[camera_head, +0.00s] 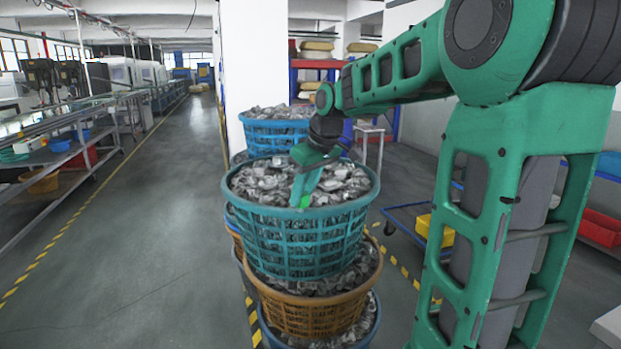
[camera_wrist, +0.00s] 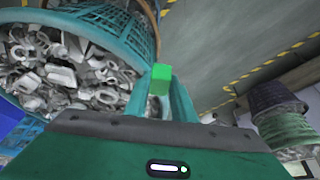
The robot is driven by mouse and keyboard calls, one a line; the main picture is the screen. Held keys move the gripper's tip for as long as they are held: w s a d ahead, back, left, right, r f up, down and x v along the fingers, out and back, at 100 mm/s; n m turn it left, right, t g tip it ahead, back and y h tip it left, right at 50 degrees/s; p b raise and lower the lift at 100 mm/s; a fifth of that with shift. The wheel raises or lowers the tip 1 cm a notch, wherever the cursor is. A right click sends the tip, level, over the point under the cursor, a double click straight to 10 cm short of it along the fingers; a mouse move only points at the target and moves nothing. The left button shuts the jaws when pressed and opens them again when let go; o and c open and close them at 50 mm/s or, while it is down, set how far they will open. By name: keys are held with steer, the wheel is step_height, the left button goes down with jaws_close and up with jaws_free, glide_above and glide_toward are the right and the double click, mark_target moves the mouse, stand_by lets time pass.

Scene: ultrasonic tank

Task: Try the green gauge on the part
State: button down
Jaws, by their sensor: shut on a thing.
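The green gauge, a small bright green block (camera_head: 305,201), shows at the tip of my gripper (camera_head: 306,192) in the head view. In the wrist view the gauge (camera_wrist: 161,79) sits between the two fingertips of my gripper (camera_wrist: 160,88), which is shut on it. My gripper points down over the near side of a teal basket (camera_head: 300,262) heaped with grey metal parts (camera_head: 262,180). In the wrist view these parts (camera_wrist: 65,65) lie to the left of the gauge. I cannot tell which one is the task's part, or whether the gauge touches any.
The teal basket stands on an orange basket (camera_head: 312,318), with a blue one beneath. Another filled blue basket (camera_head: 275,138) stands behind, by a white pillar (camera_head: 252,60). A blue cart (camera_head: 400,222) is at the right. The aisle floor (camera_head: 165,190) at the left is clear.

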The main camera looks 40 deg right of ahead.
steer(key=w+a+f+m+h, duration=0.1)
steer(key=w+a+f+m, duration=0.1)
steer(key=f, duration=0.8)
steer(key=w+a+f+m+g+h, duration=0.1)
steer(key=a+f+m, duration=0.4)
steer(key=f, duration=0.6)
steer(key=w+a+f+m+h, duration=0.2)
steer(key=w+a+f+m, duration=0.2)
steer(key=f, duration=0.7)
steer(key=shift+m+g+h, duration=0.3)
steer(key=shift+m, duration=0.7)
